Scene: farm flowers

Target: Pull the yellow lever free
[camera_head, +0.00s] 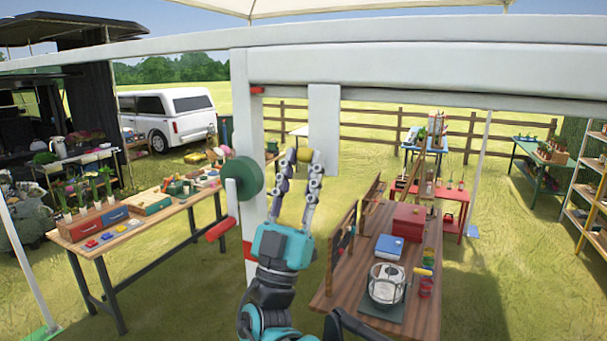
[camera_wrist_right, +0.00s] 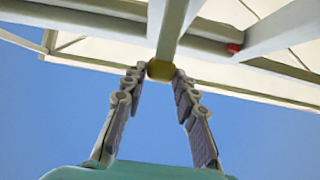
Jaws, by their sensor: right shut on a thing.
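My left gripper is not in view.
A green wheel (camera_head: 243,178) with a red-handled crank (camera_head: 220,229) is on the white post, left of my right gripper. A wooden table (camera_head: 425,290) with boxes and a glass jar stands at right. Another table (camera_head: 150,232) stands at left. A white beam (camera_head: 420,65) crosses above.

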